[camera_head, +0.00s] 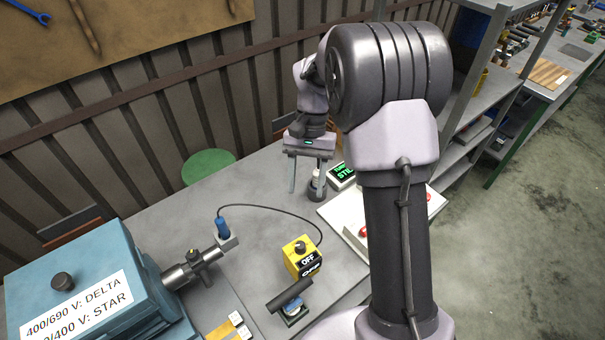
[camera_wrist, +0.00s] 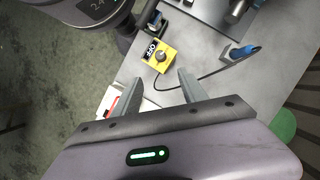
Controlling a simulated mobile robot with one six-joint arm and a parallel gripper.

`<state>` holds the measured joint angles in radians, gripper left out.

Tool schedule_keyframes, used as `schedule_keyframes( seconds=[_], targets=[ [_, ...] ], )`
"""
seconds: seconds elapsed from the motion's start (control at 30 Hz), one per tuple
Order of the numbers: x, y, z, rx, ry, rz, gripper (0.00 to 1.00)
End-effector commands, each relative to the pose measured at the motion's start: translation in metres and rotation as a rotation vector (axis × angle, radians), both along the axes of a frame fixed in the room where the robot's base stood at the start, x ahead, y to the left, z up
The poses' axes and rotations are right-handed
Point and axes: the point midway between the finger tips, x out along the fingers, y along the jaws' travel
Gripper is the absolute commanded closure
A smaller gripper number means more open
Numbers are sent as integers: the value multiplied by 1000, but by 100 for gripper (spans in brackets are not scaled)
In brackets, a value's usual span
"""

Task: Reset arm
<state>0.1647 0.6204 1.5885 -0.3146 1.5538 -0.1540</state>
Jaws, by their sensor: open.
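My gripper (camera_head: 306,190) hangs over the far part of the grey table in the head view, fingers pointing down. Its two fingers are apart with nothing held between them. The wrist view shows the open gripper (camera_wrist: 160,84) too, with grey table top beyond the fingertips. A small dark round object stands by the right finger in the head view; I cannot tell if they touch. My upper arm hides part of the table's right side.
A yellow OFF switch box (camera_head: 302,257), a blue connector (camera_head: 223,228) with a black cable and a blue motor housing (camera_head: 75,290) stand on the table. A white panel (camera_head: 436,203) with red buttons lies right. A green round stool (camera_head: 208,165) is behind. Shelves (camera_head: 470,110) stand right.

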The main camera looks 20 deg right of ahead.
Motion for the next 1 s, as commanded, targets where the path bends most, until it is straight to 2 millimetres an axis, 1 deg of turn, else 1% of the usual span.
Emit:
schedule_keyframes(
  seconds=[0.17, 0.27, 0.37, 0.4, 0.47, 0.5, 0.57, 0.6, 0.7, 0.77, 1.0],
  targets=[
    [-1, 1, 1, -1, -11, 1, 50],
    [-11, 10, 13, -11, -94, 16, 50],
    [-42, 28, 30, -26, -256, 38, 50],
    [-59, 35, 34, -31, -329, 47, 50],
    [-87, 46, 36, -39, -445, 58, 50],
    [-106, 53, 33, -41, -519, 64, 50],
    [-132, 61, 26, -43, -624, 70, 50],
    [-148, 65, 19, -43, -685, 72, 50],
    [-175, 72, 4, -40, -804, 74, 50],
    [-185, 74, -3, -39, -846, 73, 50],
    [-186, 74, -3, -38, -851, 73, 50]
  ],
)
